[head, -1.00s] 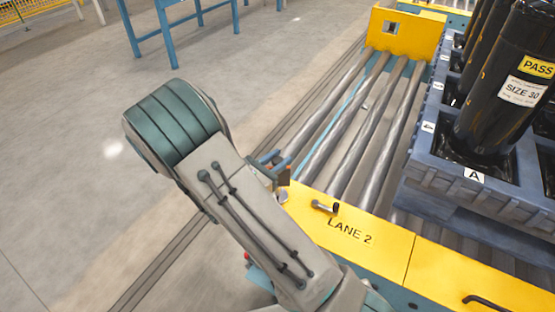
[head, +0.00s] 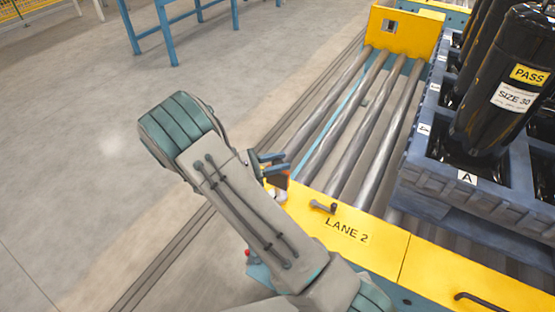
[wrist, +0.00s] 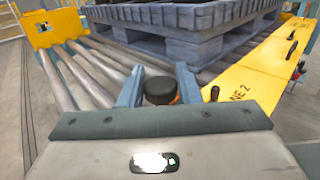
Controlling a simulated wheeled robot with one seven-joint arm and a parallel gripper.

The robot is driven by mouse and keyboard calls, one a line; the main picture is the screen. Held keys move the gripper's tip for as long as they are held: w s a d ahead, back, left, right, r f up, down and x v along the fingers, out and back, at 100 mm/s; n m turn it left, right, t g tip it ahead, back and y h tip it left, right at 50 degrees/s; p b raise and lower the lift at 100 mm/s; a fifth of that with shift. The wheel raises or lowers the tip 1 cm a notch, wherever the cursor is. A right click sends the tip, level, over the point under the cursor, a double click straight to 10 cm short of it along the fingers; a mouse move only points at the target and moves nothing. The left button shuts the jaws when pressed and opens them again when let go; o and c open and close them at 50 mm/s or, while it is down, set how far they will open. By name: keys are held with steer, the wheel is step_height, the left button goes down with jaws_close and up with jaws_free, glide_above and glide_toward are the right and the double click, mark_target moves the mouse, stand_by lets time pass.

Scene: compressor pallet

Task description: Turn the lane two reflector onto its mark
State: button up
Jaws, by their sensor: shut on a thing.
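The lane two reflector appears as a dark, round-topped piece (wrist: 160,91) with an orange edge, between my gripper's two blue-grey fingers (wrist: 159,87) in the wrist view. My gripper (head: 272,160) is shut on it. In the head view the reflector (head: 278,179) shows as a small dark and orange piece at the left end of the yellow LANE 2 cover (head: 380,245), partly hidden by my arm. I cannot make out its mark or which way its face points.
Metal rollers (head: 345,130) run back to a yellow end plate (head: 400,32) with a square hole. A small handle (head: 322,207) sticks up from the cover near my gripper. A blue-grey pallet crate (head: 420,180) holding black cylinders stands to the right.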

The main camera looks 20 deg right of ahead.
steer(key=shift+m+g, duration=0.3)
steer(key=shift+g, duration=0.2)
steer(key=o, duration=0.9)
steer(key=shift+o, duration=0.2)
steer(key=shift+a, duration=0.1)
steer(key=a, duration=1.3)
steer(key=shift+a+p, duration=0.35)
steer(key=shift+p, duration=0.1)
